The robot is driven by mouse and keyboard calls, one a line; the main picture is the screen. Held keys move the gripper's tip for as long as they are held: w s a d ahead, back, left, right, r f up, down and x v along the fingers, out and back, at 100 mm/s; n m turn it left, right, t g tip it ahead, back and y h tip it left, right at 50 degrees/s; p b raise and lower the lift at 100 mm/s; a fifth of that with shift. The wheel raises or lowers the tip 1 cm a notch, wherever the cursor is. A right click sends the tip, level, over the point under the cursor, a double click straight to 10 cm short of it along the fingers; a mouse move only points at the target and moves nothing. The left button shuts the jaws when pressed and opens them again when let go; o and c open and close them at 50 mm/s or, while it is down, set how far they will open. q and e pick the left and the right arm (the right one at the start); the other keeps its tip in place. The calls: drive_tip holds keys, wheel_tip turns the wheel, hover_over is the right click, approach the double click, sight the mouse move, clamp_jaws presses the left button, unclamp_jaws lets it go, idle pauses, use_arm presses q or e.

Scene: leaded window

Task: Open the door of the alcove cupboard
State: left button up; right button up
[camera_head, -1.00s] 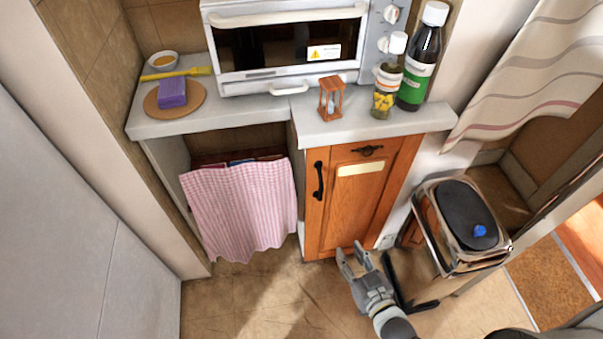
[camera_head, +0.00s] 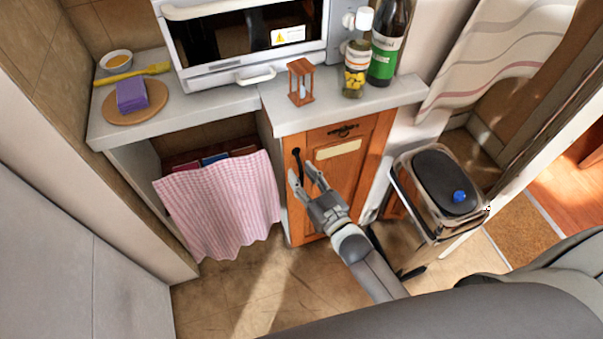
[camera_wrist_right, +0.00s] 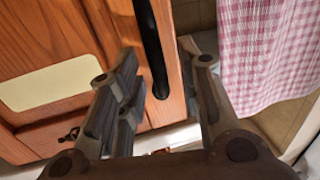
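The alcove cupboard door (camera_head: 343,180) is orange-brown wood with a cream label and looks shut. Its black vertical handle (camera_head: 297,160) is on the door's left side, its lower part hidden behind my fingers. My right gripper (camera_head: 303,173) is in front of the door at the handle, fingers apart. In the right wrist view the black handle (camera_wrist_right: 151,45) lies between the two spread fingers of the right gripper (camera_wrist_right: 165,75), nearer the left one. I see no grip on it; contact cannot be told. My left gripper is not in view.
A pink checked cloth (camera_head: 220,205) hangs over the open niche left of the door. A metal bin (camera_head: 440,190) with a black lid stands to the right. The counter (camera_head: 330,112) above holds an hourglass (camera_head: 301,82), a jar (camera_head: 356,70) and a bottle (camera_head: 388,45).

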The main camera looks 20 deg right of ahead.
drive_tip(key=shift+w+a, duration=0.1)
drive_tip(key=shift+w, duration=0.4)
clamp_jaws()
drive_tip(key=shift+s, duration=0.2)
